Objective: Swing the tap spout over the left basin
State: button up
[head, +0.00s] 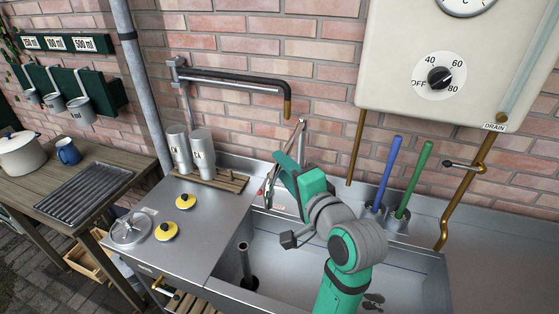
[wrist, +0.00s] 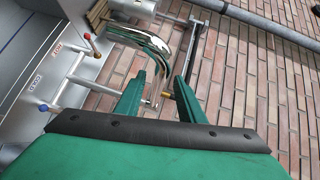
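The chrome tap spout shows as a shiny curved tube (wrist: 150,40) at the top of the wrist view. In the head view my arm partly hides the tap, and a chrome part (head: 271,182) shows beside my gripper. My gripper (wrist: 171,72) has its two green fingers apart, with their tips close to the spout's curved end. I cannot tell whether they touch it. In the head view my gripper (head: 282,165) is at the tap, above the sink's back edge. The sink's left basin (head: 283,250), with an upright dark pipe in it, lies below. My arm hides any divider.
A black wall pipe (head: 235,80) with a brass tip hangs above. Two metal canisters (head: 190,150) stand left of the tap. Blue and green handles (head: 388,172) stand at right under the boiler (head: 450,50). Red and blue tap handles (wrist: 42,107) show in the wrist view.

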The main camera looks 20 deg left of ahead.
jog(key=shift+v, duration=1.4)
jog(key=shift+w, duration=0.1)
